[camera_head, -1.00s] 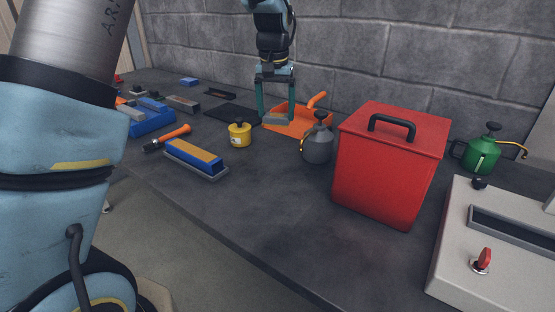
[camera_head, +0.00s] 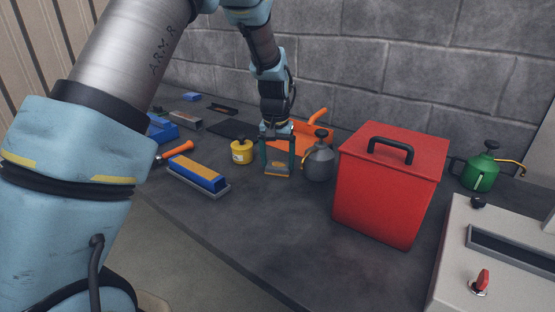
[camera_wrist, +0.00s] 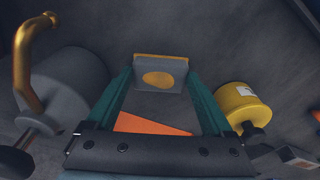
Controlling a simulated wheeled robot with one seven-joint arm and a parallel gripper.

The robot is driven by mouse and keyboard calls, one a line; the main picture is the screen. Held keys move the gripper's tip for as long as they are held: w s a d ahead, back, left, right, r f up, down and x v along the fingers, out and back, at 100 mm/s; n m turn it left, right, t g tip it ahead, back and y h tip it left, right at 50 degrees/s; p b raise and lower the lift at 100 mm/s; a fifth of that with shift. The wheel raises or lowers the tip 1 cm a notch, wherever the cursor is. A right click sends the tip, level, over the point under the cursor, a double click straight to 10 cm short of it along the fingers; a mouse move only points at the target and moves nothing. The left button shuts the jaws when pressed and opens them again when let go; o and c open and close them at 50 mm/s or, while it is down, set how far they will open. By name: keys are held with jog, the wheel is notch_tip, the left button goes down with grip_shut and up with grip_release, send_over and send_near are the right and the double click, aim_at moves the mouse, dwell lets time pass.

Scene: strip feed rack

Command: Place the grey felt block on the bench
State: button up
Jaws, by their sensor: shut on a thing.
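The grey felt block (camera_head: 277,169) is between the fingers of my gripper (camera_head: 277,163), with an orange strip along its lower edge. In the wrist view the block (camera_wrist: 160,76) shows a grey face with an orange oval, and my gripper (camera_wrist: 162,82) is shut on it. It is low over the bench (camera_head: 255,215), in front of the orange dustpan; I cannot tell whether it touches the bench.
A dark grey oil can (camera_head: 318,163) stands close to the right and a yellow tin (camera_head: 241,152) to the left. The orange dustpan (camera_head: 312,131) is behind. A red box (camera_head: 385,195) stands further right; a blue block (camera_head: 197,173) lies left. The bench in front is clear.

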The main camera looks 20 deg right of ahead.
jog(key=shift+f, duration=0.15)
jog(key=o, duration=1.1)
jog(key=shift+c, duration=0.2)
notch_tip(320, 180, up, 12)
jog(key=s+b, duration=0.1)
jog(key=b, duration=0.1)
jog(key=a+n, duration=0.1)
jog(key=a, duration=0.5)
jog(key=a+f+n, duration=0.1)
jog(key=a, duration=0.5)
jog(key=a+f, duration=0.1)
jog(key=a, duration=0.5)
jog(key=shift+w+a+f+n, duration=0.25)
jog(key=shift+w+n, duration=0.15)
jog(key=s+a+f+n, duration=0.1)
jog(key=s+a+f, duration=0.1)
jog(key=s+a, duration=0.3)
jog(key=s+a+f+n, duration=0.2)
jog(key=s+a, duration=0.3)
jog(key=a, duration=0.8)
jog(key=shift+s+f+n+t+y, duration=0.2)
jog(key=shift+f+n+t+y, duration=0.1)
